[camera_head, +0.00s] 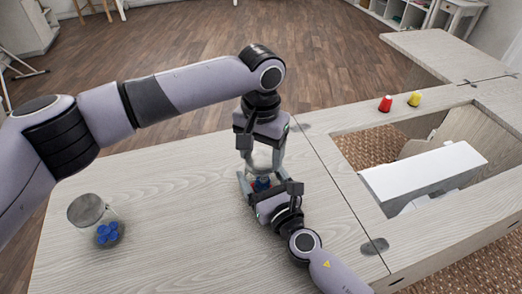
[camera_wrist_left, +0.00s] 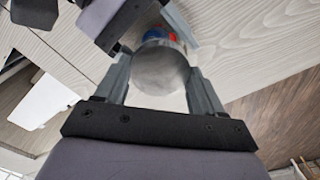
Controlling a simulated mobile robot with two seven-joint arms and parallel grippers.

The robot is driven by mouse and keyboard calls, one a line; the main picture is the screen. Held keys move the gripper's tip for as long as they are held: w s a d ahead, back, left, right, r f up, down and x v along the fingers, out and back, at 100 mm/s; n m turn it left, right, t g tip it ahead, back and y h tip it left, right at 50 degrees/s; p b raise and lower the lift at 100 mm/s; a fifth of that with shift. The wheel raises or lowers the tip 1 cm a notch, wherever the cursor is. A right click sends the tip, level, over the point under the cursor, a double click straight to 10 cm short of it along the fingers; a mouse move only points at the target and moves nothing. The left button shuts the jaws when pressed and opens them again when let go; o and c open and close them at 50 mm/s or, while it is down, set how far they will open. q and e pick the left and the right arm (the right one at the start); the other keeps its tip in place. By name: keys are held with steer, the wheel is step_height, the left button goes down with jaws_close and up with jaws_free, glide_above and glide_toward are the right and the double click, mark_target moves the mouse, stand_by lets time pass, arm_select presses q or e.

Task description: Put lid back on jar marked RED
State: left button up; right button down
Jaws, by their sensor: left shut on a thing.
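My left gripper (camera_head: 262,165) points down over the table and is shut on a round grey lid (camera_wrist_left: 160,68), which fills the space between its fingers in the left wrist view. Whether the lid touches the jar's rim, I cannot tell. My right gripper (camera_head: 267,187) is low at the jar, its fingers close about it; whether they clamp it is hidden. No marking on the jar is readable.
A second glass jar (camera_head: 112,222) with a grey lid and several blue pieces stands at the left of the table. A red spool-like piece (camera_head: 385,104) and a yellow one (camera_head: 414,99) stand on the cabinet edge. A white sewing machine (camera_head: 425,170) sits in the opening.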

arm_select(q)
steer(key=m, duration=0.5)
steer(key=shift+m, duration=0.3)
steer(key=m, duration=0.5)
steer(key=shift+m, duration=0.4)
steer(key=o, duration=1.2)
steer(key=shift+o, duration=0.2)
steer(key=shift+r, duration=0.1)
step_height(320, 180, up, 12)
